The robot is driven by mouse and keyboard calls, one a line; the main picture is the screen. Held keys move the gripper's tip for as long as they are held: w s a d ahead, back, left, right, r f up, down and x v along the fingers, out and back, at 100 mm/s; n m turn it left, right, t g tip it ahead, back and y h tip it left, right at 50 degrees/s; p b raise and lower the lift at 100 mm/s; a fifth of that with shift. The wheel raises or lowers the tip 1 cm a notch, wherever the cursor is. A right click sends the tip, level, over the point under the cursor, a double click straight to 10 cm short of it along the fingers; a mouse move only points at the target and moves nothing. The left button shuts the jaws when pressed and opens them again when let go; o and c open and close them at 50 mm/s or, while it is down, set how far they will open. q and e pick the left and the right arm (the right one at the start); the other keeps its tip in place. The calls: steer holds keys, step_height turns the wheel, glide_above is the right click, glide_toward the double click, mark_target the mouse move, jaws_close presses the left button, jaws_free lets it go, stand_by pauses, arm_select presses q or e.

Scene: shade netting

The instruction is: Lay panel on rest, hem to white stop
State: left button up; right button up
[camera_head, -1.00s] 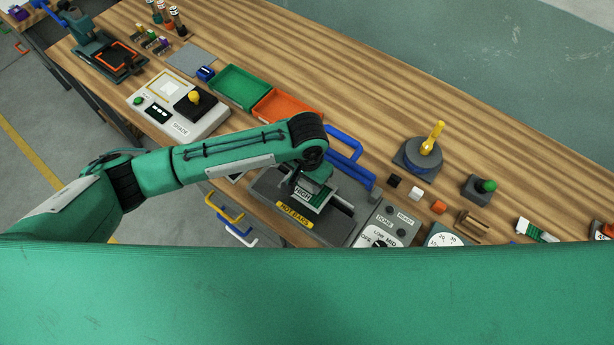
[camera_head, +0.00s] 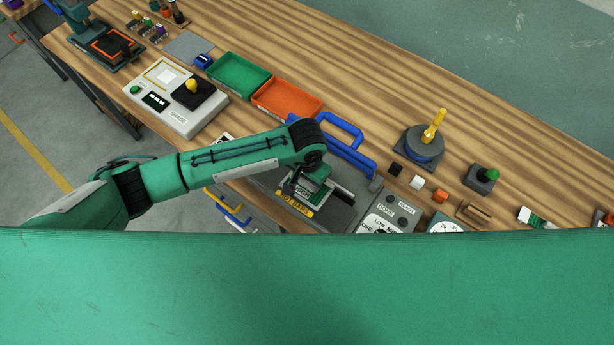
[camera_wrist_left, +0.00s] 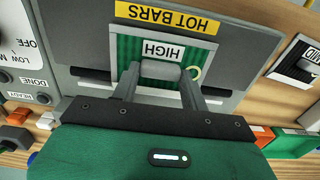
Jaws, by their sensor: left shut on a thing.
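My left gripper (camera_head: 312,184) is shut on a small green striped panel, which carries a white HIGH label. The panel (camera_wrist_left: 127,48) shows best in the left wrist view, with a pale strip along its edge and a ring near one finger. The fingers (camera_wrist_left: 165,77) cover part of it. The panel is over the grey machine (camera_wrist_left: 240,48) with the yellow HOT BARS label (camera_wrist_left: 167,18). I cannot tell whether it touches the surface below. I cannot pick out the white stop for certain. My right gripper is not in view.
A blue bar handle (camera_head: 345,150) stands behind the machine. A dial panel (camera_head: 385,215) is at its right. Green (camera_head: 238,76) and orange trays (camera_head: 287,97) and the SHADE device (camera_head: 150,95) lie to the left. The wooden table (camera_head: 375,100) is clear toward the back.

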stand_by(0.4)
arm_select(q)
steer(key=shift+f, duration=0.25)
stand_by(0.3)
steer(key=o, duration=1.1)
steer(key=shift+c, duration=0.2)
steer(key=shift+r, duration=0.1)
steer(key=shift+r+b, duration=0.3)
steer(key=shift+r, duration=0.05)
step_height(320, 180, up, 13)
steer(key=b, duration=0.3)
